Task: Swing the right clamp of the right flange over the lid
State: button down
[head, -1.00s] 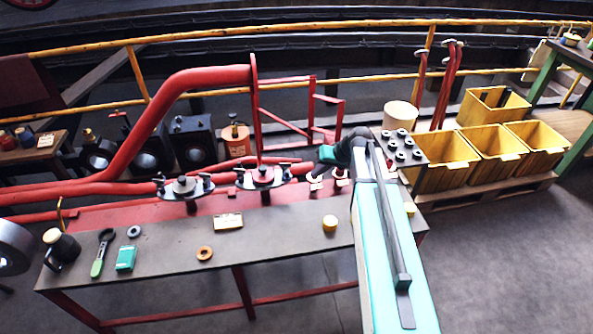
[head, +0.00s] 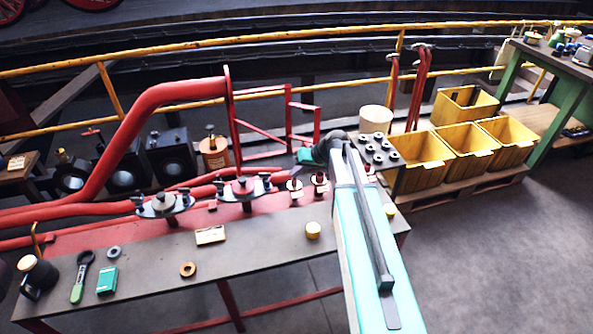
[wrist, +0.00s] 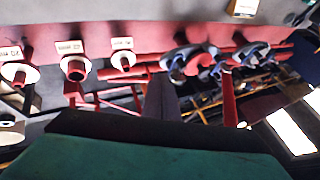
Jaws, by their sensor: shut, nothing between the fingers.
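The right flange (head: 243,188) stands on the red pipework behind the bench, with a red lid in its middle and dark clamps on both sides. Its right clamp (head: 264,181) is small; I cannot tell whether it lies over the lid. The left flange (head: 165,204) stands beside it with a grey lid. My gripper (wrist: 160,92) is shut and empty. The wrist view looks inverted and shows the right flange (wrist: 185,62) beyond the fingers.
The bench (head: 150,265) holds a yellow-topped cup (head: 313,230), a copper ring (head: 188,269), a label plate (head: 210,235) and a teal box (head: 107,281). White-collared pipe stubs (head: 320,185) stand right of the flange. Yellow crates (head: 425,165) are at the right.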

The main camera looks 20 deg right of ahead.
jog(key=w+a+f+p, duration=0.3)
jog(key=w+a+f, duration=0.1)
jog(key=a+f, duration=0.2)
jog(key=shift+a, duration=0.5)
jog(key=shift+s+d, duration=0.1)
jog(key=shift+d, duration=0.1)
dwell(0.4)
